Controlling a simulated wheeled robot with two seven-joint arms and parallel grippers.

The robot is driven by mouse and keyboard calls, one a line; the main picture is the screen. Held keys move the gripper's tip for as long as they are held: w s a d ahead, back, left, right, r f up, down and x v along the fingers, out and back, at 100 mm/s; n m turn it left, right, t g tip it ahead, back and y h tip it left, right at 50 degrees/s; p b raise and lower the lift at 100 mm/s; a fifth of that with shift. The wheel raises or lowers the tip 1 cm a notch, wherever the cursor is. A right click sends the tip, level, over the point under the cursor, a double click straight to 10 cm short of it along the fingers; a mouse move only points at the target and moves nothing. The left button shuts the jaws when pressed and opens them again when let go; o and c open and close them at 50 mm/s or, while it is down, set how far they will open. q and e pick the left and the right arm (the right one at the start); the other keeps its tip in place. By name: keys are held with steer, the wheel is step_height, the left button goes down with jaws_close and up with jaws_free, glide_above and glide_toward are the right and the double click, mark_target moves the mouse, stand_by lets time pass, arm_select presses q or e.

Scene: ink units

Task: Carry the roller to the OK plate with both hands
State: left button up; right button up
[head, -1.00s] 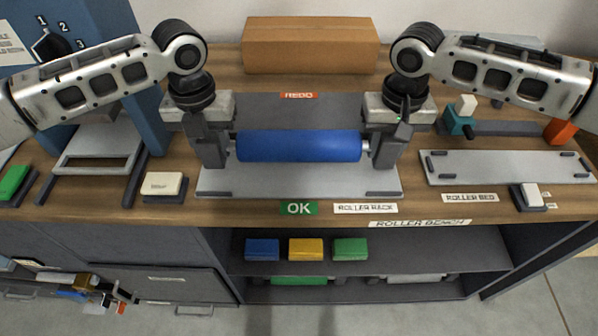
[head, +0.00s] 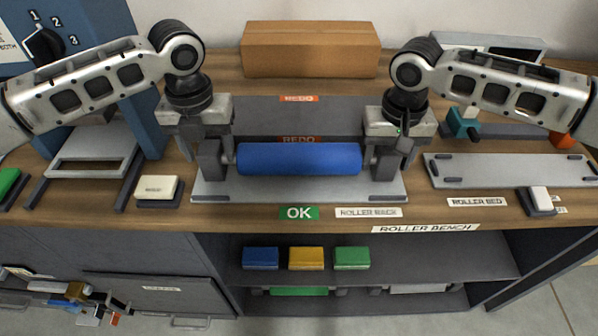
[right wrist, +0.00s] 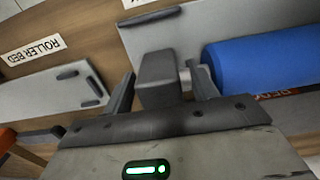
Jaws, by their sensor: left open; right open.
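The blue roller (head: 299,159) lies level, left to right, over the light grey plate (head: 300,187) that has the green OK label (head: 299,213) at its front edge. I cannot tell whether its ends rest on the plate. My left gripper (head: 213,160) is open at the roller's left end. My right gripper (head: 384,160) is open at its right end. In the right wrist view the right fingers (right wrist: 163,90) stand apart on both sides of a dark end block (right wrist: 158,78), with the roller (right wrist: 262,62) beside it.
A dark plate (head: 275,115) with orange REDO labels lies behind the roller. A cardboard box (head: 311,49) stands at the back. The roller bed plate (head: 510,170) is at right and a white block (head: 157,187) at front left. Coloured blocks (head: 306,258) sit on the shelf below.

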arm_select(q)
step_height(320, 180, up, 10)
steer(key=shift+f, duration=0.1)
arm_select(e)
steer(key=shift+r, duration=0.1)
step_height(320, 180, up, 12)
steer(key=shift+f, duration=0.1)
stand_by(0.3)
steer(key=shift+s, duration=0.1)
stand_by(0.3)
